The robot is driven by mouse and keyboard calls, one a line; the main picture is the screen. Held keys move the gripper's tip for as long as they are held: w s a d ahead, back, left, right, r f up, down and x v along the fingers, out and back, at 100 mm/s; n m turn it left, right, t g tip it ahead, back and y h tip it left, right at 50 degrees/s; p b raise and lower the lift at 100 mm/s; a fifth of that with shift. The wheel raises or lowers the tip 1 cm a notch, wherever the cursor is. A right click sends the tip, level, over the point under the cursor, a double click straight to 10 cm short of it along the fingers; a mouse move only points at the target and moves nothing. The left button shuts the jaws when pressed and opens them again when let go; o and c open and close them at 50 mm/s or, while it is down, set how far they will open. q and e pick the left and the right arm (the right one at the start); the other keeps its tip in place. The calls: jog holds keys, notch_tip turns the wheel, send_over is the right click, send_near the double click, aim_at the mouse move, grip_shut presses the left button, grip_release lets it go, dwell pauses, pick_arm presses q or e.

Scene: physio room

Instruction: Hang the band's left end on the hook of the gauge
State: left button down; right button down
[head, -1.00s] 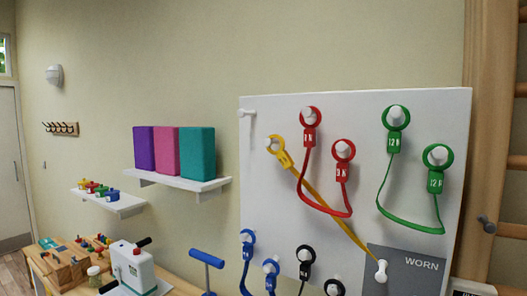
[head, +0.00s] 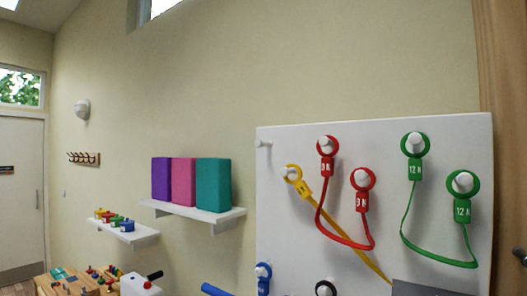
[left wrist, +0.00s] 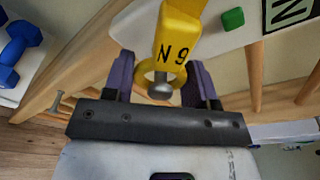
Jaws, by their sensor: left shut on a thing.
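In the left wrist view my left gripper (left wrist: 160,72), with purple fingers, is shut on the yellow end of a band (left wrist: 178,40). Its label reads as an upside-down 6 N. A round grey metal pin end (left wrist: 160,90) shows at the yellow ring; I cannot tell whether the ring is around it or only in front. Behind is a white body (left wrist: 205,38) with a green block and an N panel, apparently the gauge. In the head view only the top of the white gauge (head: 138,286) shows at the bottom edge.
A white board (head: 275,225) on the right holds red (head: 345,240), green (head: 440,255) and yellow (head: 345,238) bands on pegs. A wall shelf (head: 200,213) carries coloured blocks. Blue dumbbells (left wrist: 15,50) lie at left in the wrist view.

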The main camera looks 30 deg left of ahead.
pick_arm(q)
jog(key=shift+w+f+b, duration=0.1)
jog(key=shift+w+b, duration=0.05)
jog(key=shift+b, duration=0.35)
jog(key=shift+a+r+p, duration=0.25)
jog(key=shift+r+p, duration=0.1)
jog(key=shift+p, duration=0.35)
dwell(0.5)
jog(key=shift+c, duration=0.9)
grip_release()
jog(key=s+p, duration=0.8)
jog(key=p, duration=0.2)
jog(key=shift+a+p, duration=0.35)
jog(key=shift+a, duration=0.1)
